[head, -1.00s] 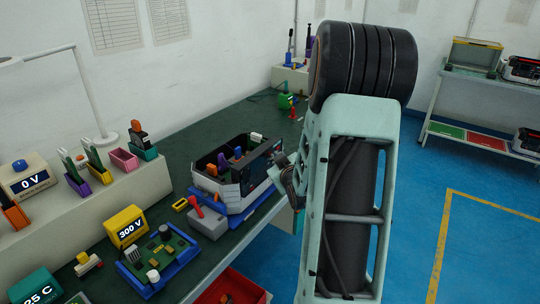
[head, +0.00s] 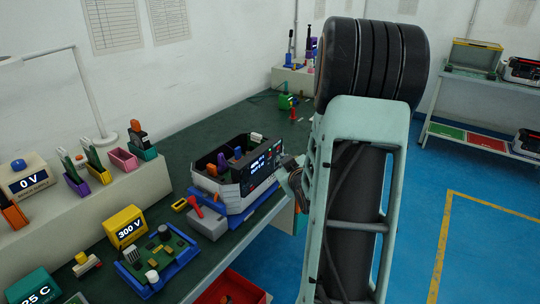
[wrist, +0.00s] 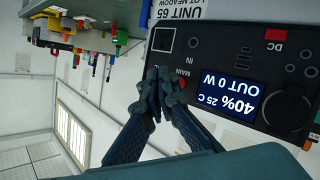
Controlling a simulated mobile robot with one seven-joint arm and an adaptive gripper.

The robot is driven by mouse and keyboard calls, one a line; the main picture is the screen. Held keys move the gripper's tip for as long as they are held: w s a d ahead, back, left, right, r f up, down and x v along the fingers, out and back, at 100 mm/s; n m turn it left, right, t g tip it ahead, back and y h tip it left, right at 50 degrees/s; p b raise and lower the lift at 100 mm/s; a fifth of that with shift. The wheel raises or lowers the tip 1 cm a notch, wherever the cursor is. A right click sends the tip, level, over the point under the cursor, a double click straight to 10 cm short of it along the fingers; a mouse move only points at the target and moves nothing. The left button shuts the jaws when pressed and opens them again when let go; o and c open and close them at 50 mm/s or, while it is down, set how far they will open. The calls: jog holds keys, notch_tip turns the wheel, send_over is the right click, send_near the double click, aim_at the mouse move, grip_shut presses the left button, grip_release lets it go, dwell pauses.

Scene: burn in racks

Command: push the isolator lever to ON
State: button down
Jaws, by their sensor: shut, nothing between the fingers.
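A grey box (head: 209,224) with a red lever (head: 195,207) stands on the bench, left of the white-and-black unit. The lever tilts up and to the left; I cannot read any ON mark. The unit's front panel (head: 262,166) shows lit text. In the wrist view the panel (wrist: 215,50) appears upside down, with a display (wrist: 230,92) reading 40%, 25 C, OUT 0 W. My gripper (wrist: 160,74) is shut and empty in front of the panel, by the MAIN label, partly covering a red part (wrist: 182,83). In the head view my arm partly hides the gripper (head: 288,178).
A blue tray with a circuit board (head: 158,260), a yellow 300 V meter (head: 126,227) and a yellow ring-shaped piece (head: 180,205) lie near the grey box. A red bin (head: 232,288) sits below the bench edge. The bench behind the unit is mostly clear.

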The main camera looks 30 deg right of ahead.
jog(key=shift+s+d, duration=0.3)
jog(key=shift+s, duration=0.45)
jog(key=shift+s+d, duration=0.35)
jog(key=shift+s, duration=0.45)
jog(key=shift+s+d, duration=0.3)
jog(key=shift+s, duration=0.45)
jog(key=s+d, duration=0.3)
jog(key=s, duration=0.4)
jog(key=shift+s, duration=0.2)
